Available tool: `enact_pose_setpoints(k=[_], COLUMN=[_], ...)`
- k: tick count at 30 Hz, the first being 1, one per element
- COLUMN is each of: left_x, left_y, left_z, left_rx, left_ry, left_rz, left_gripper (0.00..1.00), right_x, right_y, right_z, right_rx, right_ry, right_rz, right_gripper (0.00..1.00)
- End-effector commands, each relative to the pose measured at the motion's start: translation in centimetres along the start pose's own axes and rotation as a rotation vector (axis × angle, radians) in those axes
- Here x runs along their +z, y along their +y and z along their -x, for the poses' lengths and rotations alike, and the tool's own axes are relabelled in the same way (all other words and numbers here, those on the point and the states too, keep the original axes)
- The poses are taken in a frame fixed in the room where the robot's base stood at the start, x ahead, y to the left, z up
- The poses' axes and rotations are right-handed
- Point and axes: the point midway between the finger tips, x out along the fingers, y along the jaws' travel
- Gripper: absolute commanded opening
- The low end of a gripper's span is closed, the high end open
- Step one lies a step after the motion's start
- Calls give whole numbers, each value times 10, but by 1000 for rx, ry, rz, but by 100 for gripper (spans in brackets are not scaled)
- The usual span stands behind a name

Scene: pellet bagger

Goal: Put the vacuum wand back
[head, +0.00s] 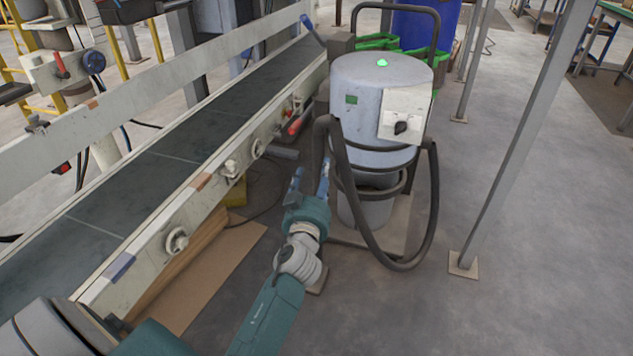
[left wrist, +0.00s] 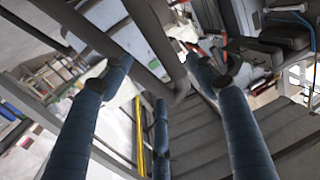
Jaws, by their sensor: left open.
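The grey vacuum drum (head: 375,110) stands upright on the floor beside the conveyor, with a green light on its lid. Its black hose (head: 434,205) loops down in front of it. A dark upright tube (head: 321,140), which may be the wand or a hose end, is at the drum's left side. My left gripper (head: 309,178) is open just below and beside this tube. In the left wrist view, dark tubes (left wrist: 150,35) pass just beyond and between the open fingertips (left wrist: 160,65); I cannot tell whether they touch. My right gripper is not in view.
The conveyor (head: 150,165) with its pale side rail and knobs runs along the left. Flat cardboard (head: 215,270) lies beneath it. A blue bin (head: 425,25) and green crates (head: 378,41) stand behind the vacuum. A grey post (head: 515,140) rises at right.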

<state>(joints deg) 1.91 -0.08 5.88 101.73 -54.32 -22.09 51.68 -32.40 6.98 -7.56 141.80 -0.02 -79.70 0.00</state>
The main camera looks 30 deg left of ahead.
Motion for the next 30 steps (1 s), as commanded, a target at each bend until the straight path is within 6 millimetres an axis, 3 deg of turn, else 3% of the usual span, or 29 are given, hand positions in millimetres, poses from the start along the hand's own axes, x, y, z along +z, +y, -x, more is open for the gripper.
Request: enact_pose_setpoints(k=[2,5,8,12,15,18,22,30], left_x=[6,32,79,135,153,160,161,161], left_y=[-4,-16,-21,0,16,28,34,35], left_z=[6,37,99,207,276,325,355,358], left_rx=[-9,-32,-10,159,310,434,514,523], left_ry=[-23,-134,-358,-691,-859,-962,-1018,-1023], left_rz=[-5,-30,-86,-188,-255,-301,-330,-334], left_gripper=[58,58,58,58,58,58,58,58], right_x=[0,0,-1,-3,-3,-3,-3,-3], right_y=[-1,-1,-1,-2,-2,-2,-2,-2], right_z=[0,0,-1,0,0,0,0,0], right_rx=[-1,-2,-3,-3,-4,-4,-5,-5], right_ry=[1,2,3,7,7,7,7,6], right_rz=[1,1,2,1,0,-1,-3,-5], right_gripper=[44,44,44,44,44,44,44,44])
